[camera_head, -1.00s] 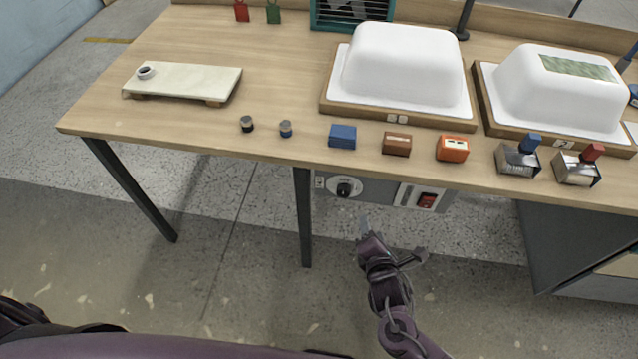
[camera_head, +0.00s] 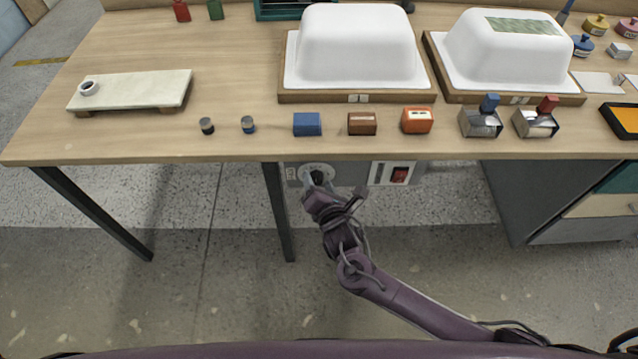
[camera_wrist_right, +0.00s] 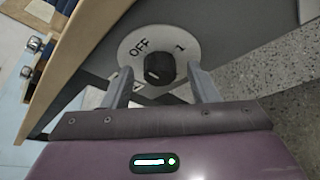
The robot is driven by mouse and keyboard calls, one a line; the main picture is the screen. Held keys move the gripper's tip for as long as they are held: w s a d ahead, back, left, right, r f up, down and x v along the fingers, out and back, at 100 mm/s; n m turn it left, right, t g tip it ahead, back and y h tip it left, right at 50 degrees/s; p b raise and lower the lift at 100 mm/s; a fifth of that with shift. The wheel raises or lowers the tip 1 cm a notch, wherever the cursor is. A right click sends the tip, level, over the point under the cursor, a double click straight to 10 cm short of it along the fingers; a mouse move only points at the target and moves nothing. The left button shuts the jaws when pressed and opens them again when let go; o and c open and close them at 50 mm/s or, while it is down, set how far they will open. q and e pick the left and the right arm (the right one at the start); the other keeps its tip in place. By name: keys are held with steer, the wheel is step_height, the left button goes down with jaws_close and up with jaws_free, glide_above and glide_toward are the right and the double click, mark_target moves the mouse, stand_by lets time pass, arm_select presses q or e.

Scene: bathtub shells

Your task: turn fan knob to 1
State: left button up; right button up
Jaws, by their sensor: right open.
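The fan knob (camera_wrist_right: 159,69) is a round black knob on a pale round dial (camera_wrist_right: 135,45) marked OFF and, to the right, what looks like a 1. The dial sits on a grey panel under the table's front edge, and part of it also shows in the head view (camera_head: 318,169). My right gripper (camera_wrist_right: 163,78) is open, with one finger on each side of the knob; I cannot tell whether they touch it. In the head view my right gripper (camera_head: 316,183) covers much of the knob. My left gripper is not in view.
A red rocker switch (camera_head: 400,174) sits on the panel right of the dial. The wooden table (camera_head: 240,85) overhangs above, carrying white tub shells (camera_head: 355,45), stamps and small blocks. A dark table leg (camera_head: 278,212) stands left of my right gripper.

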steer(key=shift+c, duration=0.3)
steer(key=c, duration=0.9)
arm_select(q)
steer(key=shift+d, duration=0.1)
